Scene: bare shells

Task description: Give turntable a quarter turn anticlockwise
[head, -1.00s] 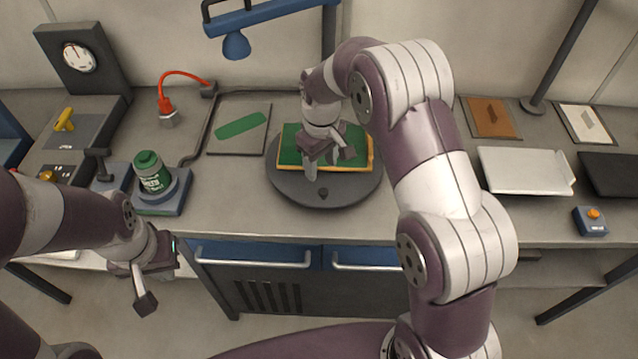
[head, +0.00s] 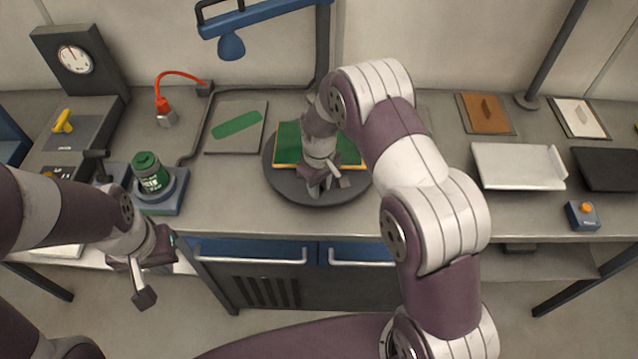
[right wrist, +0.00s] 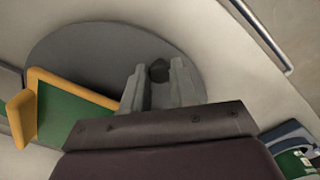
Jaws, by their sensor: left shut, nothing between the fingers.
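The turntable (head: 350,190) is a dark grey disc on the bench, with a green board in an orange-yellow frame (head: 349,150) lying on it. My right gripper (head: 315,190) is low over the disc's front part, in front of the board. In the right wrist view its two fingers stand apart, with a small dark knob (right wrist: 159,70) of the turntable in line with the gap between them. I cannot tell whether they touch it. In the head view the gripper hides the knob. My left gripper (head: 165,252) is shut and empty, in front of the bench at left.
A green jar (head: 151,175) stands on a blue-grey base left of the turntable. A green-marked plate (head: 236,125), a red cable fitting (head: 165,110) and a dial gauge (head: 75,60) are behind it. A blue lamp arm (head: 265,15) hangs above. A white tray (head: 515,165) lies at right.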

